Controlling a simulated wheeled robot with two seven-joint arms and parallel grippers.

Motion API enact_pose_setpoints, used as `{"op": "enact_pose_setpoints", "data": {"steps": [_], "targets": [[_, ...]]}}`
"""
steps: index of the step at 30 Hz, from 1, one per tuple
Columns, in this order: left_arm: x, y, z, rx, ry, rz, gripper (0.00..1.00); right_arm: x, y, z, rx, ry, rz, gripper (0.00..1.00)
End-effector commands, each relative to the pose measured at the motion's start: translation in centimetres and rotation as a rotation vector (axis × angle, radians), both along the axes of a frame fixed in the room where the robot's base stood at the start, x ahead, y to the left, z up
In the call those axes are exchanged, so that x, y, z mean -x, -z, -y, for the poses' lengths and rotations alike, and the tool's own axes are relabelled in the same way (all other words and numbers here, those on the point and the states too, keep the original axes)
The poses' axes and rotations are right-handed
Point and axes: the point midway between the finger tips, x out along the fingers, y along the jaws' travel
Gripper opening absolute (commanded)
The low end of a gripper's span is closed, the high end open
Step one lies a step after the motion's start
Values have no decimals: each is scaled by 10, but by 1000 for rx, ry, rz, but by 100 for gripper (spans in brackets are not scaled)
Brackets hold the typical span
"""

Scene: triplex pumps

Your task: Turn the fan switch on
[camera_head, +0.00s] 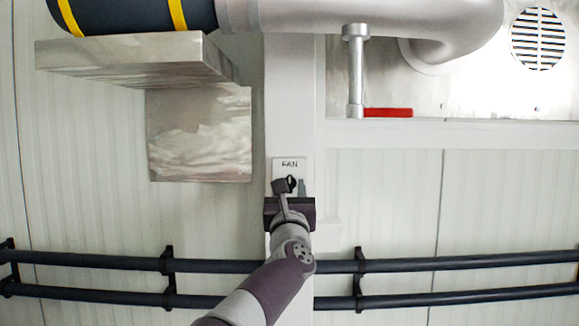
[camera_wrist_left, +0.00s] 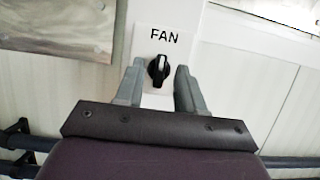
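The fan switch is a black rotary knob on a white plate labelled FAN, fixed to a white vertical post. In the left wrist view the knob (camera_wrist_left: 158,68) sits between the two grey fingers of my left gripper (camera_wrist_left: 159,85), with a gap on each side. The knob's pale marked ridge stands about upright. In the head view the FAN plate (camera_head: 289,164) shows just above my left gripper (camera_head: 290,188), which partly hides the knob. My left gripper is open and holds nothing. My right gripper is not in view.
Two dark horizontal pipes (camera_head: 110,262) run along the wall below the switch. A metal box (camera_head: 200,135) is left of the post. A red handle (camera_head: 388,112) on a thin vertical pipe and a round vent (camera_head: 537,40) are at upper right.

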Motion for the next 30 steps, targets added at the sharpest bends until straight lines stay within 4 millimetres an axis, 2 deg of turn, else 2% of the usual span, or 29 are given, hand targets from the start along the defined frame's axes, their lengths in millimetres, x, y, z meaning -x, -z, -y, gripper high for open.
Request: {"op": "enact_pose_setpoints", "data": {"steps": [3,12,14,15,16,30], "targets": [[-6,-4,0,0,-1,0,38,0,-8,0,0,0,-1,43],[-8,-1,0,0,-1,0,38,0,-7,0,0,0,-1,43],[-7,-1,0,0,0,-1,19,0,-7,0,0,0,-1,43],[-7,-1,0,0,0,0,6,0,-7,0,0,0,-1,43],[-7,-1,0,0,-1,0,0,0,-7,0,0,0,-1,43],[-7,0,-1,-59,-1,1,0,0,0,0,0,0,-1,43]]}}
